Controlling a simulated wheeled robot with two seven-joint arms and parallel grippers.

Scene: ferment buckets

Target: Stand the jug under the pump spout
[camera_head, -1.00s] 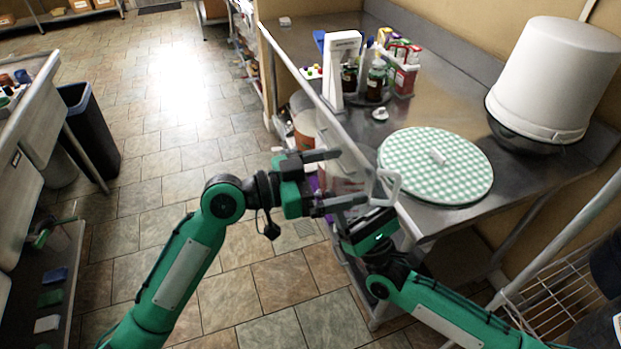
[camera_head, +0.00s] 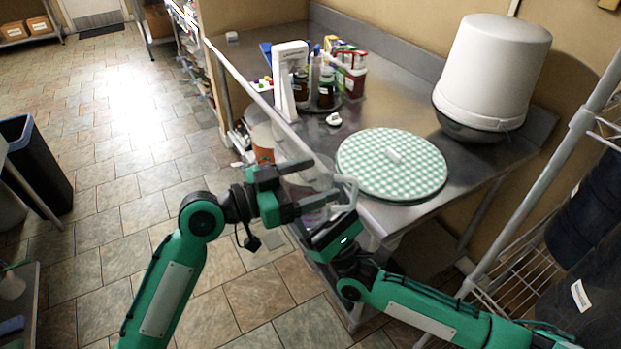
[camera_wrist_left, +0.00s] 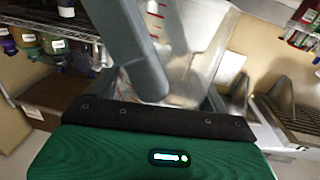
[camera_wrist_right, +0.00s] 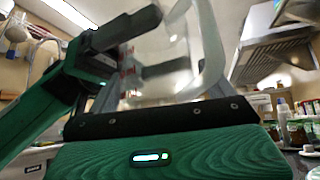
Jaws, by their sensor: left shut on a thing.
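A clear jug (camera_head: 318,172) with red marks is held in the air by the near edge of the steel table. My left gripper (camera_head: 322,181) is shut on its wall; the jug also shows in the left wrist view (camera_wrist_left: 195,45). My right gripper (camera_head: 332,222) is beside the jug's pale handle (camera_head: 349,187), which curves across the right wrist view (camera_wrist_right: 208,50). Whether the right fingers close on the handle is hidden. A white upright stand with an overhanging top (camera_head: 290,78) stands at the table's left edge; I cannot tell if it is the pump.
A green-checked round lid (camera_head: 392,165) lies on the steel table (camera_head: 400,90). A white upturned bucket (camera_head: 493,70) stands at the back right. Bottles and boxes (camera_head: 345,75) stand behind the white stand. A wire rack (camera_head: 510,260) is at right; the tiled floor at left is open.

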